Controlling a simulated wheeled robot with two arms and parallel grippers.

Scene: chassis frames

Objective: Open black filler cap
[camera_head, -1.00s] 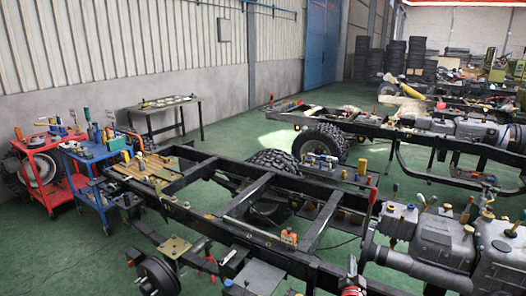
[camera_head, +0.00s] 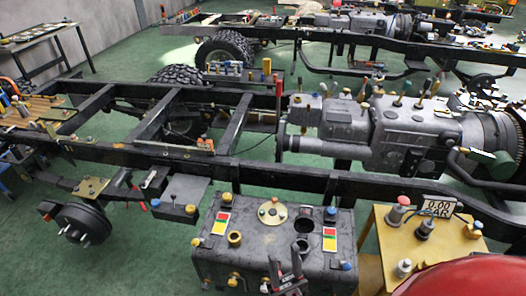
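A grey metal tank (camera_head: 222,270) stands at the bottom centre of the head view. A dark round fitting (camera_head: 304,225) on its top, right of a tan round flange (camera_head: 272,212), looks like the black filler cap; I cannot tell its details at this size. My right gripper (camera_head: 287,258) is at the tank's front edge, low in the picture and nearer than the dark fitting. Its two dark fingers are apart, with nothing seen between them. It appears apart from the fitting. My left gripper is not in view.
The tank top also carries a yellow cap (camera_head: 235,238), blue knobs and coloured labels. A yellow box (camera_head: 385,245) with a gauge reading 0.00 BAR stands to the right, beside a red rounded surface (camera_head: 465,278). A black chassis frame (camera_head: 255,172) runs behind the tank.

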